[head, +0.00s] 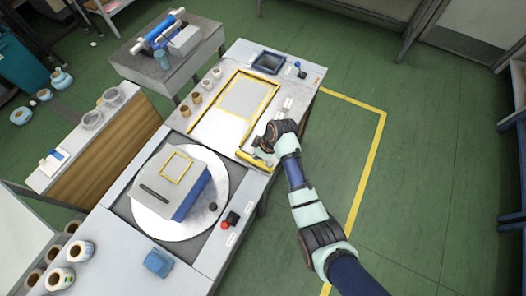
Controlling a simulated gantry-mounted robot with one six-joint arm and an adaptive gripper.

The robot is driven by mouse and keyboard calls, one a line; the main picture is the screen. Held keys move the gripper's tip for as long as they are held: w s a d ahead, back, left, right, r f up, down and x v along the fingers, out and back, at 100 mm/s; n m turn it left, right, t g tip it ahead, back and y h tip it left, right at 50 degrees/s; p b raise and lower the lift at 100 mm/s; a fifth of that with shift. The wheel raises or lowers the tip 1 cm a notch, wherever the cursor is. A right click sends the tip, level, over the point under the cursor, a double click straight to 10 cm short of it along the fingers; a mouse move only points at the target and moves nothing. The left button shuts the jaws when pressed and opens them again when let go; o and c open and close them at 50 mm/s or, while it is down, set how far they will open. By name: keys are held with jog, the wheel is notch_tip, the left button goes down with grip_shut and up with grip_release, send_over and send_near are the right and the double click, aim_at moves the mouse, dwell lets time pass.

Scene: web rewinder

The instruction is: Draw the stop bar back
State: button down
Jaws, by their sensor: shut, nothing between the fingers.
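A yellow bar (252,162), which looks like the stop bar, lies across the near right part of the machine's light bed (204,133). My gripper (261,151) is pointed down just above or at this bar's right part. It is shut with nothing held. The wrist hides part of the bar and the bed around it, and I cannot tell whether the fingers touch the bar. A yellow rectangular frame (271,98) lies flat on the bed beyond the gripper.
A round turntable (217,205) carries a blue-grey box (181,182) at the near side. A red button (225,225) sits on the near right edge. A screen (268,62) stands at the far end. Several small rolls (196,98) line the left edge. Green floor is open at right.

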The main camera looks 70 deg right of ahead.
jog(key=p+v, duration=0.1)
jog(key=v, duration=0.9)
jog(key=shift+w+r+p, duration=0.2)
jog(key=shift+w+p, duration=0.15)
jog(key=shift+w, duration=0.05)
jog(key=w+a+r+t+h, duration=0.1)
jog(key=w+a+r, duration=0.3)
jog(key=a, duration=0.3)
jog(key=w+a+r+t, duration=0.2)
jog(key=w+a+r, duration=0.15)
jog(key=a, duration=0.25)
jog(key=w+a+r+t+h, duration=0.1)
jog(key=w+a+r, duration=0.25)
jog(key=a, duration=0.35)
jog(key=s+a+r+m+t+y, duration=0.1)
jog(key=a+r+t, duration=0.1)
jog(key=a+r, duration=0.55)
jog(key=s+a+r+t+y, duration=0.1)
jog(key=a+r+t, duration=0.25)
jog(key=a, duration=0.65)
notch_tip(320, 180, up, 19)
jog(key=d+p, duration=0.1)
jog(key=p, duration=1.7)
jog(key=shift+f+g, duration=0.15)
jog(key=shift+g, duration=0.3)
